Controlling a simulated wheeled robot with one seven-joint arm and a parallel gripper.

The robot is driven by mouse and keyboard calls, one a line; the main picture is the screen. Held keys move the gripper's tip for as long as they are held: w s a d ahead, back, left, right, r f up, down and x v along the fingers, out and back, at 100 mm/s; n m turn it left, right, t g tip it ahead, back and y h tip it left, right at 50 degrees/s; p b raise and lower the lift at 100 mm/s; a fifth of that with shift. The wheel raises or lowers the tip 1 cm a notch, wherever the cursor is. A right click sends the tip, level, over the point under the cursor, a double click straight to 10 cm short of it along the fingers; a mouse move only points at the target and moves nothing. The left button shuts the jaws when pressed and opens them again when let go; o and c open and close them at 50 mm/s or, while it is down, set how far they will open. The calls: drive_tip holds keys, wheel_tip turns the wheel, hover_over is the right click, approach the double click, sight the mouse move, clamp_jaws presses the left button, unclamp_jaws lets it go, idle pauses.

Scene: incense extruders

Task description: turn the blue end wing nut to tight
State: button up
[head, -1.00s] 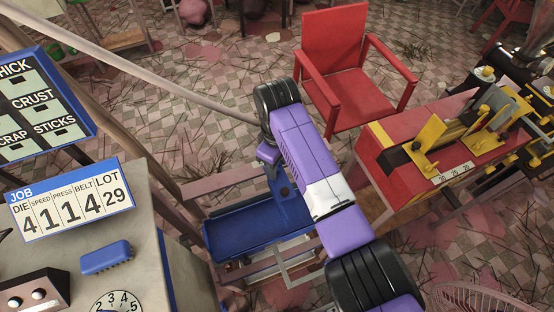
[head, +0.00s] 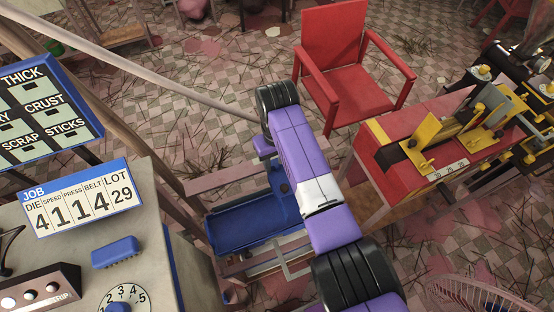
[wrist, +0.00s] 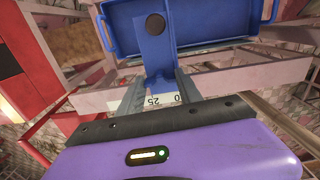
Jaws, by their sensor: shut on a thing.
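The blue end (wrist: 158,62) is an upright blue plate with a dark round disc, standing by a blue tray (wrist: 119,17) in the wrist view. A white scale strip (wrist: 162,100) lies below the plate. My gripper (wrist: 158,90) has one finger on each side, low on the plate, and is shut on the wing nut there. The nut itself is hidden between the fingers and the hand, so its angle cannot be told. In the head view the blue plate (head: 279,184) and the tray (head: 240,228) show beyond my purple arm, which hides the grasp.
A red bench (head: 390,158) with yellow stops (head: 418,158) and a scale stands to the right. A red chair (head: 350,75) is behind. A grey console (head: 75,245) with a job board (head: 80,198) and dial fills the left. Pale frame bars surround the tray.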

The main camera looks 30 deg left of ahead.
idle(0.3)
drive_tip(key=o, duration=1.4)
drive_tip(key=shift+r+b, duration=0.6)
drive_tip(key=shift+r, duration=3.35)
